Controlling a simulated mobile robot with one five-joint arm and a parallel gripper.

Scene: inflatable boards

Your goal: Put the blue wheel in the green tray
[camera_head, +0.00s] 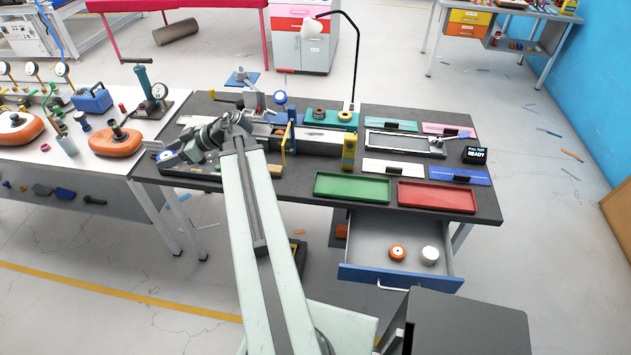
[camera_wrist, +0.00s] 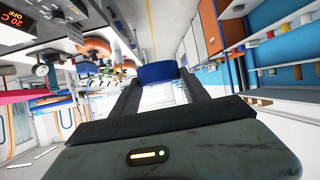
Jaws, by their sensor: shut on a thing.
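The blue wheel (camera_wrist: 158,73) is held between the two fingers of my gripper (camera_wrist: 160,88) in the wrist view. In the head view my gripper (camera_head: 170,156) is at the left end of the dark workbench, pointing left, with a small blue patch at its tip. I cannot tell its exact height above the bench. The green tray (camera_head: 352,187) lies at the front of the bench, right of my arm. It looks empty, and my gripper is well to its left, apart from it.
A red tray (camera_head: 437,197) lies right of the green one. Below, an open drawer (camera_head: 363,272) holds an orange wheel (camera_head: 397,252) and a white wheel (camera_head: 430,255). A yellow upright block (camera_head: 349,151) stands behind the green tray. A white table (camera_head: 60,150) with orange items is at left.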

